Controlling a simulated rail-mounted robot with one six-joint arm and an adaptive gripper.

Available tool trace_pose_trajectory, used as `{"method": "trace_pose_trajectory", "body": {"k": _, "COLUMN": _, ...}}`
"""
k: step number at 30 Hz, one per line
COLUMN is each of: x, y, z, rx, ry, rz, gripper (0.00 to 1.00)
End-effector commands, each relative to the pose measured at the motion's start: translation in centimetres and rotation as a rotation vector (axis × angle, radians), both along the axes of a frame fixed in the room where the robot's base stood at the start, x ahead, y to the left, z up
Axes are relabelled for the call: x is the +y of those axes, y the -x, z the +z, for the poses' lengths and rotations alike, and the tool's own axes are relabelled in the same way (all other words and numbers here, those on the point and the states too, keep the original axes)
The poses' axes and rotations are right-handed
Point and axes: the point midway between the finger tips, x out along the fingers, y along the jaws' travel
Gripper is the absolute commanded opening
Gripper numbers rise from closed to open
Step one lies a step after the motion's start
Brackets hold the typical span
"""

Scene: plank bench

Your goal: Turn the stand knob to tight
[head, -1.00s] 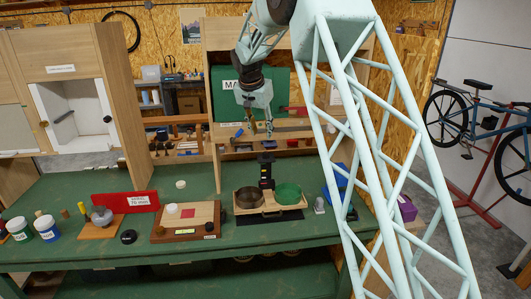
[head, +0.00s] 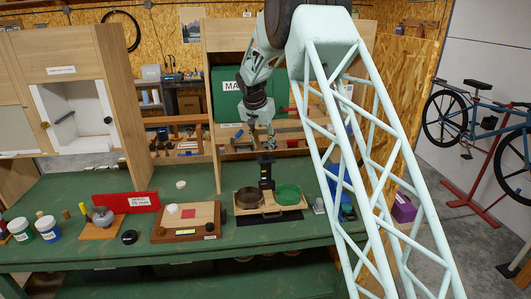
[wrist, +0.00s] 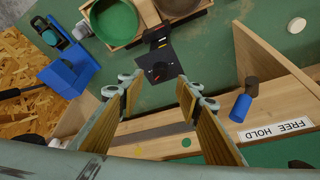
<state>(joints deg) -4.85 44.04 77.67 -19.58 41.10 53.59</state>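A black stand (head: 266,172) rises on the bench between two bowls. In the wrist view I look down on its black plate (wrist: 150,58), where a dark round part with a red mark, apparently the knob (wrist: 160,72), shows just beyond my fingertips. Whether it sits at tight or loose cannot be read. My gripper (wrist: 156,82) is open, its two wood-coloured finger pads wide apart with nothing between them. In the head view my gripper (head: 262,138) hangs above and behind the stand, apart from it.
A brown bowl (head: 248,198) and a green bowl (head: 287,194) sit in a wooden tray at the stand. A shelf labelled FREE HOLD (wrist: 278,128), with a blue cylinder (wrist: 240,107), lies close to my right finger. A blue object (wrist: 70,72) is at left.

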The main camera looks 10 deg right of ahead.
Motion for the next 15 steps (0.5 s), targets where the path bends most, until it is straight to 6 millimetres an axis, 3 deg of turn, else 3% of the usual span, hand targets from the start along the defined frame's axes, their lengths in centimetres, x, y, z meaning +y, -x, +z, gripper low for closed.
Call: {"method": "trace_pose_trajectory", "body": {"k": 15, "x": -1.0, "y": -1.7, "z": -4.8, "rx": 0.001, "ry": 0.0, "rz": -0.001, "gripper": 0.32}}
